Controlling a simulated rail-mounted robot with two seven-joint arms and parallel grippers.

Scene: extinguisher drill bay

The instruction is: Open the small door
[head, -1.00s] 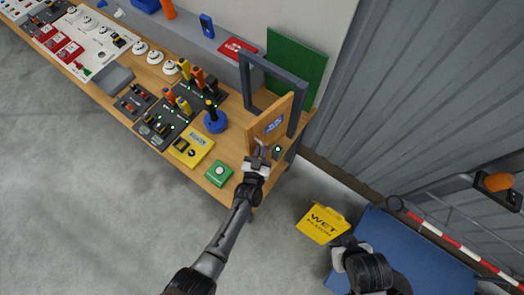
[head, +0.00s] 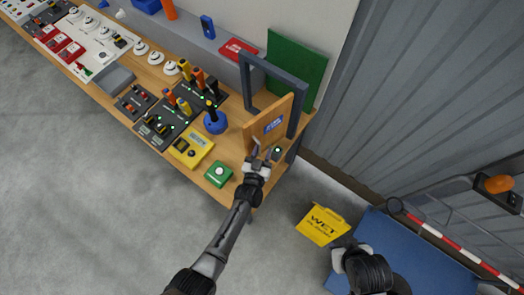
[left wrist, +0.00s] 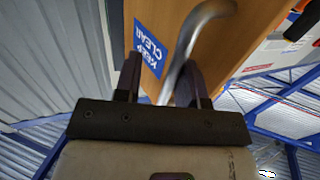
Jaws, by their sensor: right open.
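The small door (head: 258,138) is a wooden panel with a blue label, hung in a dark grey frame (head: 270,67) at the table's right end. It stands swung out at an angle from the frame, towards me. In the left wrist view the door (left wrist: 240,45) shows its "KEEP CLEAR" label and a curved silver handle (left wrist: 184,50). My left gripper (head: 264,150) is at the door's front face, its fingers apart. In the left wrist view the handle passes by the gripper's right finger; contact is unclear. My right gripper (head: 339,259) is open, low at right, away from the door.
The table (head: 112,93) carries switch panels, a yellow device (head: 190,147), a green button box (head: 218,174) and a blue-based joystick (head: 214,121). A green panel (head: 296,68) stands behind the frame. A yellow wet-floor sign (head: 322,224) and blue mat (head: 420,250) lie right.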

